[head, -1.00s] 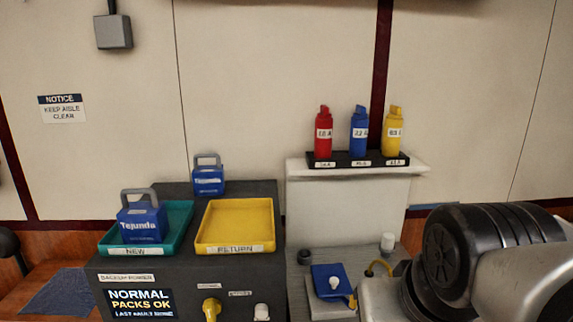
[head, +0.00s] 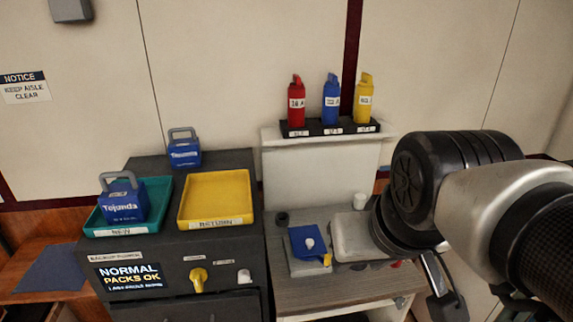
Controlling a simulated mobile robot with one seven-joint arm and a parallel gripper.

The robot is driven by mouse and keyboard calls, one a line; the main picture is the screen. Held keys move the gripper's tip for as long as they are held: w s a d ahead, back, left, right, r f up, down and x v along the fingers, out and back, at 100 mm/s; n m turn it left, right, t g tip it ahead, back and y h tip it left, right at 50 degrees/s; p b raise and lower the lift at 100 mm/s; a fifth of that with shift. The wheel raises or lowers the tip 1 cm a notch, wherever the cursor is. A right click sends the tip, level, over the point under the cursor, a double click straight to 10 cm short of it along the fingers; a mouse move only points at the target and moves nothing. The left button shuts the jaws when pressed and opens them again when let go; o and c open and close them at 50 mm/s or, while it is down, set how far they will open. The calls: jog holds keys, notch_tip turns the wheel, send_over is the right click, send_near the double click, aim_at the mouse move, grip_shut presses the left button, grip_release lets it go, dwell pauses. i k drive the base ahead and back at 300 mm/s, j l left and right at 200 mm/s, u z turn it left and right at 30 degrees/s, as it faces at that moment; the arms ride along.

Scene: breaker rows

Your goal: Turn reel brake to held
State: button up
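No label reading reel brake can be made out in the head view. A yellow turn handle (head: 198,280) sticks out of the dark cabinet's front, with a small unreadable label above it. A blue plate (head: 309,244) with a white knob and a yellow lever (head: 327,259) lies on the grey bench. I cannot tell which of these is the brake. My gripper (head: 480,303) hangs at the lower right, right of both, its dark fingers apart and partly cut off by the frame edge. Nothing shows between them.
The dark cabinet carries a yellow return tray (head: 185,222), a teal tray (head: 140,229) with a blue pack (head: 122,207), and another blue pack (head: 184,153). Red, blue and yellow bottles stand on a white shelf (head: 275,137). The grey bench (head: 300,295) has clear room in front.

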aim_at(399, 302)
jog(key=k+j+z, duration=0.15)
jog(key=z, duration=0.8)
jog(key=i+l+u, duration=0.1)
jog(key=i+l, duration=0.15)
jog(key=k, duration=0.35)
